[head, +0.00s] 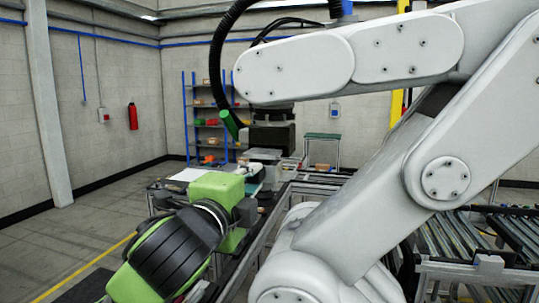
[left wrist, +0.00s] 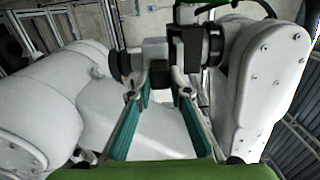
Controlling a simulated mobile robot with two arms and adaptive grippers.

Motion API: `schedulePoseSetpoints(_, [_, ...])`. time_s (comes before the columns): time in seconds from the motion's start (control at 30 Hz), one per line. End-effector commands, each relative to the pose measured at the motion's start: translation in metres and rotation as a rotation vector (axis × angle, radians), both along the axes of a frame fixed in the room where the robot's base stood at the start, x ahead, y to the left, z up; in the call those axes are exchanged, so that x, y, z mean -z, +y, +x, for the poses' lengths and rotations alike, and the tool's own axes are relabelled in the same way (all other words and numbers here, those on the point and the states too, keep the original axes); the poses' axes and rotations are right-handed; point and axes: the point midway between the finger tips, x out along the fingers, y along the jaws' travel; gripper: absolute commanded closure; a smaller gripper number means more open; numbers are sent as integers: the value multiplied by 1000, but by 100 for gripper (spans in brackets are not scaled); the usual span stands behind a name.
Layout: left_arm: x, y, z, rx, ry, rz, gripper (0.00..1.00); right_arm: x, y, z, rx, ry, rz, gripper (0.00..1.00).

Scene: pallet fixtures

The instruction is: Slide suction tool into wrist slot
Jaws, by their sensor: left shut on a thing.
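The white industrial arm (head: 390,50) reaches in from the right, with a dark block at its wrist (head: 272,135) hanging over the table. A grey suction tool (head: 264,155) is directly under that block; in the left wrist view the grey tool (left wrist: 155,52) is beside the dark wrist block (left wrist: 190,45). My left gripper (head: 257,171), on its green and black arm, is at the tool. In the left wrist view its teal fingers (left wrist: 162,82) are shut on the tool's lower part. Whether the tool is seated in the slot is hidden. My right gripper is out of view.
A table (head: 185,174) with a white sheet and small items lies behind my left arm. A blue-posted shelf (head: 208,125) stands at the back. A roller conveyor (head: 465,240) is at the right. The white arm's thick base blocks the middle; the floor at left is clear.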

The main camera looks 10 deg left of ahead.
Motion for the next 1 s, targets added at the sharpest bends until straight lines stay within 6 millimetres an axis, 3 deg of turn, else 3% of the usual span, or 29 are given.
schedulePoseSetpoints(1.0, [-2,-1,-4,1,-13,1,100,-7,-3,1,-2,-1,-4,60])
